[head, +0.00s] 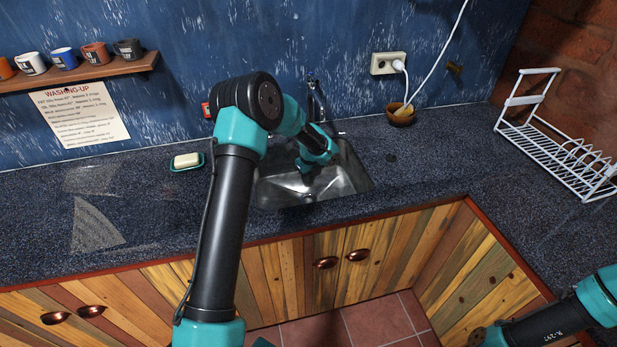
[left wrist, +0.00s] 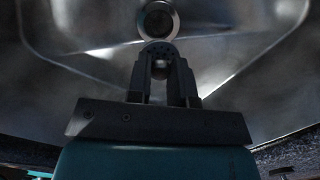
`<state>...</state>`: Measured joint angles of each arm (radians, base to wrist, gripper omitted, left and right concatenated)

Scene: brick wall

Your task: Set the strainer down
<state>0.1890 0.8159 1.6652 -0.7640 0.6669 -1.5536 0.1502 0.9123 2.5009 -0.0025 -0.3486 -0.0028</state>
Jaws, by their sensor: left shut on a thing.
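The strainer (left wrist: 159,46) is a small dark, round piece with holes, at the fingertips in the left wrist view. My left gripper (left wrist: 160,62) is shut on it and points down into the sink. The round metal drain (left wrist: 158,18) lies just beyond the strainer in that view; whether they touch, I cannot tell. In the head view my left arm reaches into the steel sink (head: 345,178), and the strainer and fingertips cannot be made out there. My right gripper is out of view; only part of that arm shows at the lower right.
The faucet (head: 316,100) stands behind the sink. A soap dish (head: 187,161) is left of it, a small brown bowl (head: 401,116) behind right, and a white dish rack (head: 556,150) farther right.

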